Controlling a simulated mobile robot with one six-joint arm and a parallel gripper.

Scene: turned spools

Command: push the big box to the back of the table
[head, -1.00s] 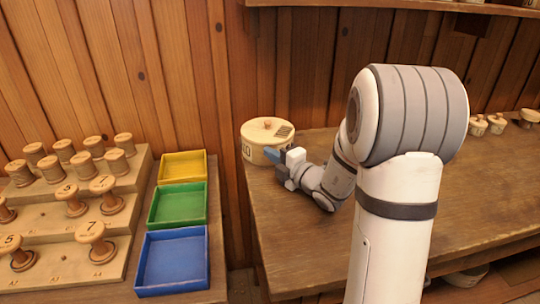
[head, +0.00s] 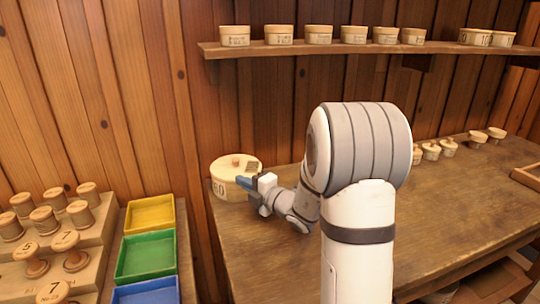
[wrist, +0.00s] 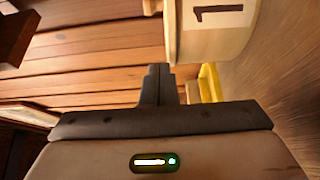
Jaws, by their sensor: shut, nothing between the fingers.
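In the wrist view the shut fingertips (wrist: 158,72) hold nothing and lie right beside the box wall (wrist: 212,38), which bears a "1". I cannot tell whether they touch it. The table (head: 262,240) is brown wood; my arm hides part of it.
Small lidded boxes (head: 448,147) stand along the table's back right. A wall shelf (head: 340,49) above holds several more. A wooden tray (head: 526,176) lies at the far right. Yellow (head: 150,214), green (head: 146,257) and blue (head: 146,293) trays and a stepped spool stand (head: 90,262) are at left.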

